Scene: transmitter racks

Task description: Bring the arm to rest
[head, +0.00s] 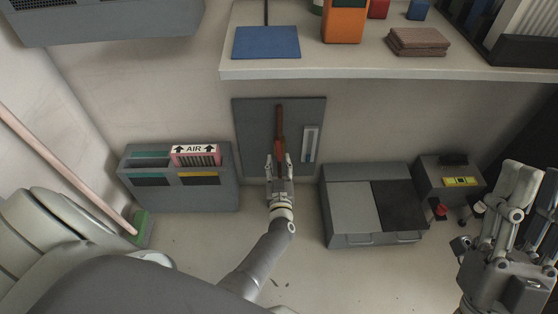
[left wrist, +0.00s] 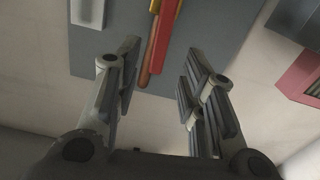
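My left gripper (head: 279,162) reaches forward to a dark grey wall panel (head: 252,120). Its fingers are spread with a clear gap in the left wrist view (left wrist: 163,60), and nothing is gripped. A red-brown handle (head: 279,122) stands upright on the panel, just beyond the fingertips. In the left wrist view it shows as a red, yellow and brown bar (left wrist: 160,38) near the gap, not touched by the fingers as far as I can see. My right gripper (head: 530,185) is raised at the right edge of the head view, partly cut off; its finger gap is unclear.
A grey box with an AIR label (head: 180,195) stands left of the panel. A low grey bin (head: 352,205) and a small box with a yellow display (head: 460,182) stand right. A shelf (head: 345,72) overhangs above. A broom-like pole (head: 60,165) leans at left.

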